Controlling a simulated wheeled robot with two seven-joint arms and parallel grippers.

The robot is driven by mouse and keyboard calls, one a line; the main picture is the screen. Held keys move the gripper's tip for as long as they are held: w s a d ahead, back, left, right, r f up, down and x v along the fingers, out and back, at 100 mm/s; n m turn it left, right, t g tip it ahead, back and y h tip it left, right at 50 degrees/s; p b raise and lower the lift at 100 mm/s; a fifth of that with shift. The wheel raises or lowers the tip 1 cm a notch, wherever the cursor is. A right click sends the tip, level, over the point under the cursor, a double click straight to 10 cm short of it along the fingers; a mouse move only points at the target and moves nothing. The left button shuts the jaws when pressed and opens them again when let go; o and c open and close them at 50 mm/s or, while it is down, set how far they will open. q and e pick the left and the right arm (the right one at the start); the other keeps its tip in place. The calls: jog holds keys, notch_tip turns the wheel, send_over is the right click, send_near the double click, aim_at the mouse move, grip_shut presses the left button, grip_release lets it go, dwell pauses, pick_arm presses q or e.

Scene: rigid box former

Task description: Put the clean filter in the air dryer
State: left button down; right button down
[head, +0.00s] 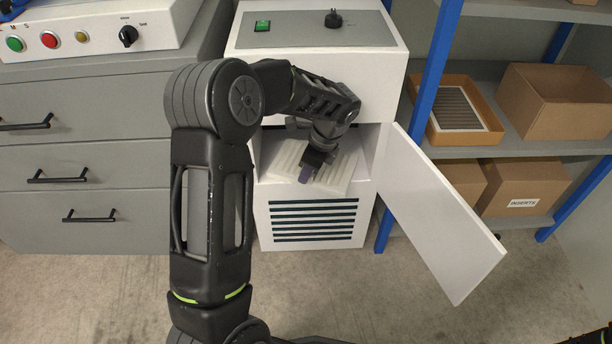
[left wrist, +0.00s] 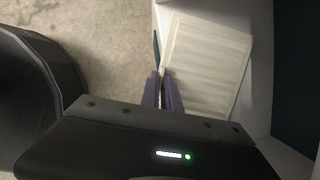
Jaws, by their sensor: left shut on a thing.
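The white air dryer (head: 315,65) stands in the middle of the head view, its door (head: 440,215) swung open to the right. My left gripper (head: 308,172) is at the dryer's opening, shut on the edge of a pale pleated filter (head: 340,170). The filter is tilted and at least partly within the opening; my arm hides part of it, so I cannot tell how far in it sits. In the left wrist view, the purple fingers (left wrist: 163,92) hold the near edge of the clean-looking filter (left wrist: 205,65). My right gripper does not show.
A grey, dirty-looking filter (head: 458,108) lies in an orange tray (head: 487,98) on the blue-framed shelf at the right. Cardboard boxes (head: 555,100) stand beside and below it. Grey drawers (head: 85,160) stand left of the dryer. The floor in front is clear.

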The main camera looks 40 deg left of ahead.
pick_arm(q)
jog(key=shift+f, duration=0.1)
jog(key=c, duration=2)
grip_release()
jog(key=o, duration=0.4)
